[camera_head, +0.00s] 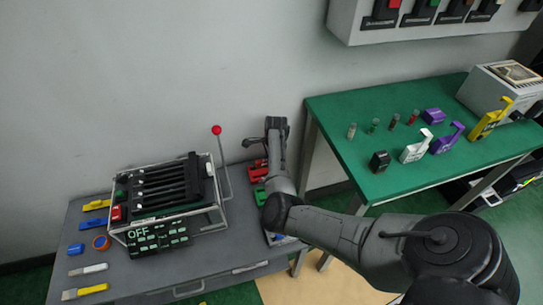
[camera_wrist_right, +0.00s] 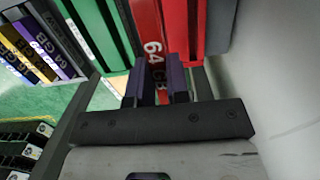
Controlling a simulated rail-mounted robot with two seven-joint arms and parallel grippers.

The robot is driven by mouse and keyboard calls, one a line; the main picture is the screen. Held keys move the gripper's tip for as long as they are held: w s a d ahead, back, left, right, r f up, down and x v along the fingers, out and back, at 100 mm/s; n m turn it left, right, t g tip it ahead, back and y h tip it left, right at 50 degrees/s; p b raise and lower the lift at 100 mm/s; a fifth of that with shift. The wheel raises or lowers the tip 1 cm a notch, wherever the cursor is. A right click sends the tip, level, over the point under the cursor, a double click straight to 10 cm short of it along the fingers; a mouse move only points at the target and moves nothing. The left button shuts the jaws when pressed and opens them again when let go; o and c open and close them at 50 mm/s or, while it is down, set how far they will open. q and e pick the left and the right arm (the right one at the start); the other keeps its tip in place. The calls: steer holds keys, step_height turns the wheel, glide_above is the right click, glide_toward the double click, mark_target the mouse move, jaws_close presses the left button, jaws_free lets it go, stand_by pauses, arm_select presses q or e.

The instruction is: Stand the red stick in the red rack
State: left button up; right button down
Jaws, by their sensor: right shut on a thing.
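My right gripper (camera_wrist_right: 160,97) is shut on the red stick (camera_wrist_right: 152,48), which has a white "64" on it. The red rack (camera_wrist_right: 189,32) is close by in the right wrist view, at the stick's right. I cannot tell whether the stick's end is in the rack or just in front of it. In the head view the red rack (camera_head: 258,171) shows on the grey table, partly hidden by my right arm; the gripper's tips and the stick are hidden there. My left gripper is not in view.
A green rack (camera_wrist_right: 104,34) stands left of the red one; the wall is close on the right. The grey table also holds a lever fixture (camera_head: 165,195) with a red-knobbed lever (camera_head: 223,160). The green table (camera_head: 370,115) holds small coloured items.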

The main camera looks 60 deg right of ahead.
steer(key=shift+f+b, duration=0.6)
steer(key=shift+f, duration=1.4)
stand_by(0.3)
steer(key=shift+p, duration=0.45)
stand_by(0.4)
